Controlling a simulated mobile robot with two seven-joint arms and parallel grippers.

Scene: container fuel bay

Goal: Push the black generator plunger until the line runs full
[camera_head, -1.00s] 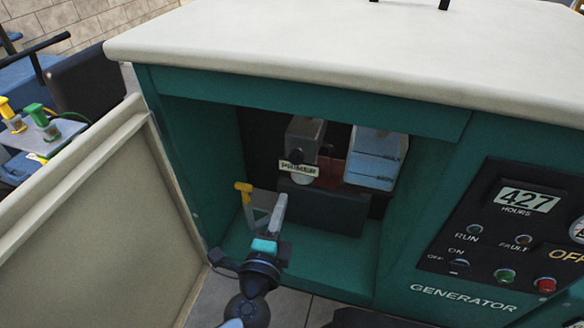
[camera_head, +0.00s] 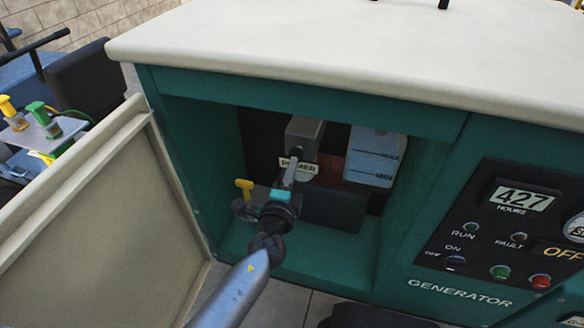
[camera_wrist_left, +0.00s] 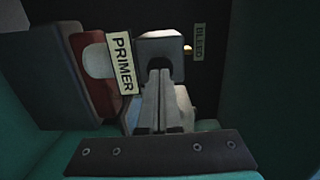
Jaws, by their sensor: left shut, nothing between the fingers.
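The primer unit is a grey block (camera_head: 304,133) inside the open generator bay, with a PRIMER label (camera_head: 308,169) below it. The black plunger (camera_wrist_left: 158,63) shows at the block's face in the wrist view, just beyond my fingertips; in the head view my fingers mostly cover it. My left gripper (camera_head: 292,164) is shut and empty, its fingers pointing into the bay at the plunger. The fingertips also show in the wrist view (camera_wrist_left: 158,76). They are at or very near the plunger; I cannot tell whether they touch. My right gripper is not in view.
A tank (camera_head: 376,160) with MAX and MIN marks stands right of the primer. A yellow handle (camera_head: 244,188) is left of my gripper. The open door (camera_head: 100,220) bounds the left. A BLEED label (camera_wrist_left: 200,42) is right of the block in the wrist view.

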